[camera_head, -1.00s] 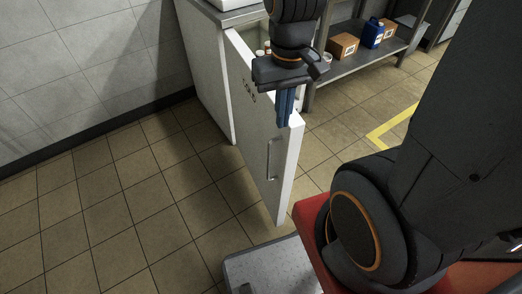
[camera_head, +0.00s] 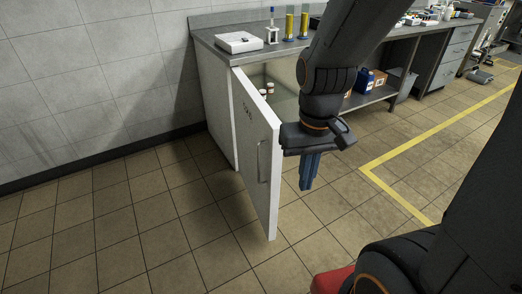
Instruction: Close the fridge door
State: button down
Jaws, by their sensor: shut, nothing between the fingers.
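The white fridge door (camera_head: 255,165) stands wide open, swung out from the fridge (camera_head: 217,113) under the bench. Its outer face with a grey handle (camera_head: 262,160) is turned to the left and toward me. My gripper (camera_head: 307,184) points down with blue fingers, shut and empty. It is to the right of the door's free edge, on the door's inner side. I cannot tell whether my gripper touches the door. Small jars (camera_head: 267,90) show inside the fridge, which my arm partly hides.
The bench (camera_head: 205,34) above the fridge carries a white device (camera_head: 239,42) and yellow cylinders (camera_head: 304,24). A low shelf (camera_head: 377,96) to the right holds boxes and a blue bottle (camera_head: 364,80). Tiled floor left of the door is clear. Yellow tape (camera_head: 400,195) marks the floor at right.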

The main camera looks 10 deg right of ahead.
aim_at(249, 156)
jog(key=z, duration=0.6)
jog(key=i, duration=0.85)
jog(key=u, duration=1.2)
